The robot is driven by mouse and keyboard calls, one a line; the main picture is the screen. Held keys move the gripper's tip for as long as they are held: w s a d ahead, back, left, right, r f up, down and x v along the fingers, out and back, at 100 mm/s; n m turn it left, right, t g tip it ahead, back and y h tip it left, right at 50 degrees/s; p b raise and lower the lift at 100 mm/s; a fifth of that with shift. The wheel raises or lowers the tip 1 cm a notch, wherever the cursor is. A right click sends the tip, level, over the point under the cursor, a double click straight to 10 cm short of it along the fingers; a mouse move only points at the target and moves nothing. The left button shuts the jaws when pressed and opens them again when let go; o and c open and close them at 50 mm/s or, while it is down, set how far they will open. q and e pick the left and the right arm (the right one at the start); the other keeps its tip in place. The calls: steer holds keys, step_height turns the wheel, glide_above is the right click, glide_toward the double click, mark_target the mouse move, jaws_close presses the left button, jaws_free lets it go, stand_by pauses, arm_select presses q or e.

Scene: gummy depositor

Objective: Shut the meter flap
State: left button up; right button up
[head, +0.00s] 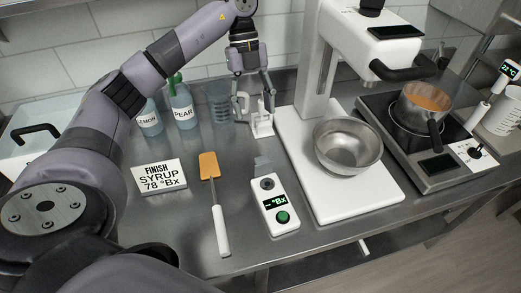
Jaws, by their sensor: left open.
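The meter (285,216) is a white handheld unit lying on the steel counter. It has a dark round well, a display reading "°Bx" and a green button. Its flap (262,164) is a small grey plate at the far end, standing open away from the well, which is uncovered. My left gripper (254,106) is open and points down, behind the meter and apart from the flap. A small white stand (262,126) is at its fingertips; I cannot tell whether they touch. My right gripper is out of view.
An orange spatula (209,168) and a syrup sign (160,176) lie left of the meter. A white mixer-like machine (345,190) with a steel bowl (348,146) stands right. Bottles (184,108) and a clear beaker (218,104) stand behind. A saucepan (425,104) is on the hot plate.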

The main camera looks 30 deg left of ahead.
mark_target(261, 157)
arm_select(q)
steer(key=p+x, duration=0.2)
steer(key=x, duration=0.9)
steer(key=shift+p, duration=0.35)
steer(key=shift+s+d+f, duration=0.15)
steer(key=shift+d+f, duration=0.05)
steer(key=shift+f, duration=0.4)
steer(key=shift+c, duration=0.4)
steer(key=c, duration=1.1)
